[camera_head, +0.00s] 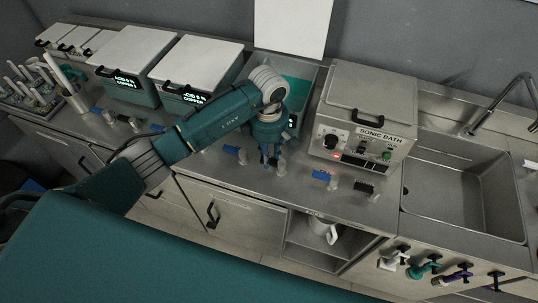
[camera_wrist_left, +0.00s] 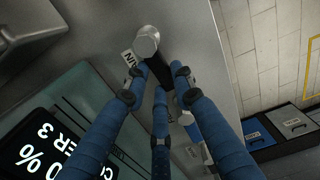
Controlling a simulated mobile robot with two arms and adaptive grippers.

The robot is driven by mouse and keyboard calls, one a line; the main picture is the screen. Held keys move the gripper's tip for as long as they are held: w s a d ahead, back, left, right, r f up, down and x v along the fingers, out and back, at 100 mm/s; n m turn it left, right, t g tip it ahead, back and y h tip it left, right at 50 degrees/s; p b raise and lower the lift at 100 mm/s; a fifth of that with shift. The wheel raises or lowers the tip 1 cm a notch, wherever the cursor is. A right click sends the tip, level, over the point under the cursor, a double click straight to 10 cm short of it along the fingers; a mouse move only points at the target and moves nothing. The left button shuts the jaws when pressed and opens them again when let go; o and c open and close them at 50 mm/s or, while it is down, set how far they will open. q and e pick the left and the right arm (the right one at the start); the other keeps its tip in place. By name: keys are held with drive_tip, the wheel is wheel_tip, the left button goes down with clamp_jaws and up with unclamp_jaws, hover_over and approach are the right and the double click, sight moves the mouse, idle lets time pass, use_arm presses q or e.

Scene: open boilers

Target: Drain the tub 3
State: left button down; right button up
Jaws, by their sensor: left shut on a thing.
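Tub 3 (camera_head: 301,83) stands open left of the sonic bath, its white lid (camera_head: 290,25) raised and teal liquid inside. Its display (camera_wrist_left: 40,150) reads "0%" and "ER 3" in the left wrist view. My left gripper (camera_head: 272,163) is low in front of the tub, pointing down at the counter. In the left wrist view its blue fingers (camera_wrist_left: 163,85) are shut around a black drain handle (camera_wrist_left: 160,68) with a grey metal knob at its end. A label ending in "IN" lies beside it. The fingers hide much of the handle. My right gripper is not in view.
The sonic bath (camera_head: 361,118) stands right of tub 3, with a blue handle (camera_head: 322,175) and a black handle (camera_head: 364,187) in front. A sink (camera_head: 460,190) is farther right. Closed tubs (camera_head: 196,70) stand to the left. A white jug (camera_head: 325,229) sits on the shelf below.

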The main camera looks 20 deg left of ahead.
use_arm(q)
drive_tip(key=shift+s+a+f+n+b, duration=0.1)
drive_tip(key=shift+s+n+b, duration=0.1)
drive_tip(key=shift+n+b, duration=0.4)
drive_tip(key=shift+s+f+n+b, duration=0.1)
drive_tip(key=shift+s+n+b, duration=0.05)
drive_tip(key=shift+n+b, duration=0.45)
drive_tip(key=n+b, duration=0.1)
drive_tip(key=s+n+b, duration=0.1)
drive_tip(key=n, duration=0.1)
drive_tip(key=s+n+b, duration=0.1)
drive_tip(key=n, duration=0.1)
drive_tip(key=shift+d+r, duration=0.1)
drive_tip(key=shift+d, duration=0.3)
drive_tip(key=n+b, duration=0.1)
drive_tip(key=n, duration=0.1)
drive_tip(key=s+d+n+b, duration=0.1)
drive_tip(key=n, duration=0.1)
drive_tip(key=shift+d+n+b, duration=0.1)
drive_tip(key=shift+n+b, duration=0.2)
drive_tip(key=shift+b, duration=0.05)
drive_tip(key=shift+s+d+r+n+b, duration=0.1)
drive_tip(key=shift+d+n+b, duration=0.15)
drive_tip(key=shift+n, duration=0.45)
drive_tip(key=shift+s+d+n+b, duration=0.2)
drive_tip(key=shift+n+b, duration=0.15)
drive_tip(key=shift+n, duration=0.35)
drive_tip(key=shift+s+d+r+n+b, duration=0.1)
drive_tip(key=shift+d+n+b, duration=0.15)
drive_tip(key=shift+n, duration=0.45)
